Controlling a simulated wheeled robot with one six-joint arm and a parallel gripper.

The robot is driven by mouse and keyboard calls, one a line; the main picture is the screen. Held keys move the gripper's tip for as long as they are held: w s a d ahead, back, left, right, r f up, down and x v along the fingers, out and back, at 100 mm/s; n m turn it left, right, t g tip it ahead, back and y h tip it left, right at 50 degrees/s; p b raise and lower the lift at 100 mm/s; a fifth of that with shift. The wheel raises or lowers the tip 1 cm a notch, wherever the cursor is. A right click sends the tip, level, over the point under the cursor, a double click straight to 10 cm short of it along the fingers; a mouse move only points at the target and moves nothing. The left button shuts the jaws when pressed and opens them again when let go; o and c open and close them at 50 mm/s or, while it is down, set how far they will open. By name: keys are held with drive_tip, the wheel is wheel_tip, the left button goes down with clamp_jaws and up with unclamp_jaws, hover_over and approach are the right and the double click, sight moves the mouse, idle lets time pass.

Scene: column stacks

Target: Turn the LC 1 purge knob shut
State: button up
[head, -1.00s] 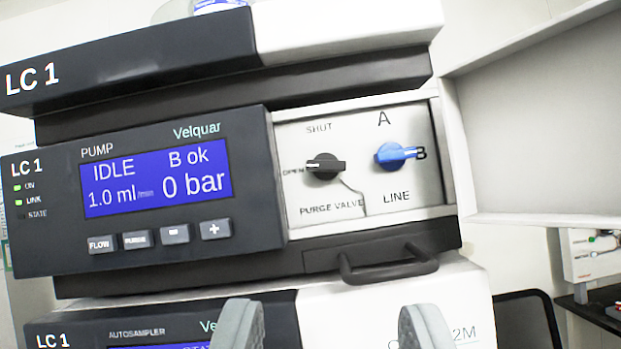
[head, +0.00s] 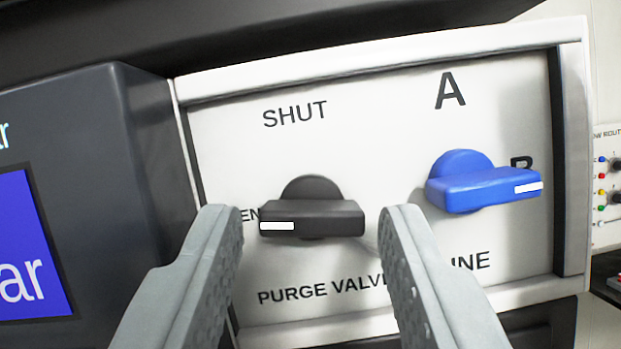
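The black purge knob (head: 318,212) is on the white valve panel (head: 370,115). Its bar lies level, and its white mark is on the left end, toward the OPEN label, which is partly hidden. The SHUT label (head: 295,115) is above the knob and PURGE VALVE is below it. My gripper (head: 308,215) is open, with one grey finger at each side of the knob. The fingers appear apart from the knob; how far they are in front of it I cannot tell.
The blue line knob (head: 475,183) is just right of my right finger, its white mark toward B. The dark pump housing with a blue screen (head: 28,250) juts out at the left. A panel frame (head: 572,170) edges the right side.

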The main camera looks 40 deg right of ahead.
drive_tip(key=shift+w+d+r, duration=0.2)
drive_tip(key=shift+w+d, duration=0.05)
drive_tip(key=c, duration=0.7)
